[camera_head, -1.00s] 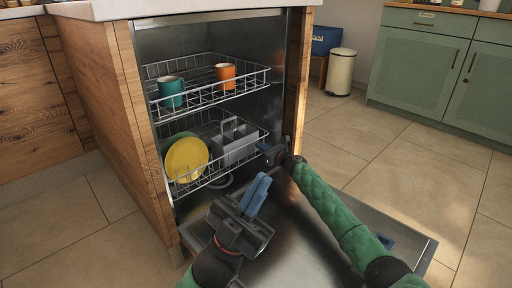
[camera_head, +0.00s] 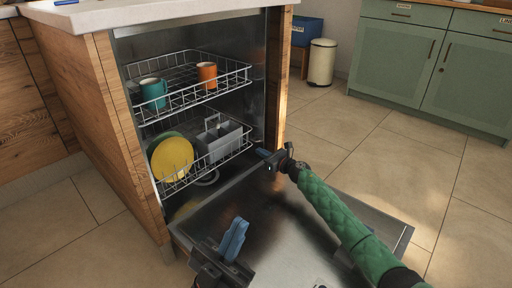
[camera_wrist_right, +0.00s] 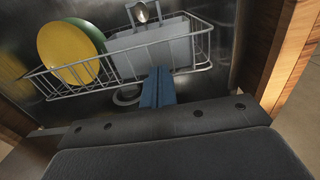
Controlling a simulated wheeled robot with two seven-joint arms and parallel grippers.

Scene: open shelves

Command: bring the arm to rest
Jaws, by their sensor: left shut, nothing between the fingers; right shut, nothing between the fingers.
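My right gripper (camera_head: 264,154) is at the open front of the dishwasher, beside the lower rack (camera_head: 190,178). Its blue fingers are shut with nothing between them. In the right wrist view the shut fingers (camera_wrist_right: 157,88) point toward the lower rack's front edge. I cannot tell whether they touch it. My left gripper (camera_head: 233,239) is low in the head view, over the lowered dishwasher door (camera_head: 300,235). Its blue fingers are shut and empty, pointing up.
The upper rack (camera_head: 205,92) holds a teal mug (camera_head: 153,93) and an orange mug (camera_head: 207,75). The lower rack holds a yellow plate (camera_head: 172,160), a green plate (camera_head: 160,140) and a grey cutlery basket (camera_head: 219,140). A cream bin (camera_head: 321,62) stands behind; the tiled floor at right is clear.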

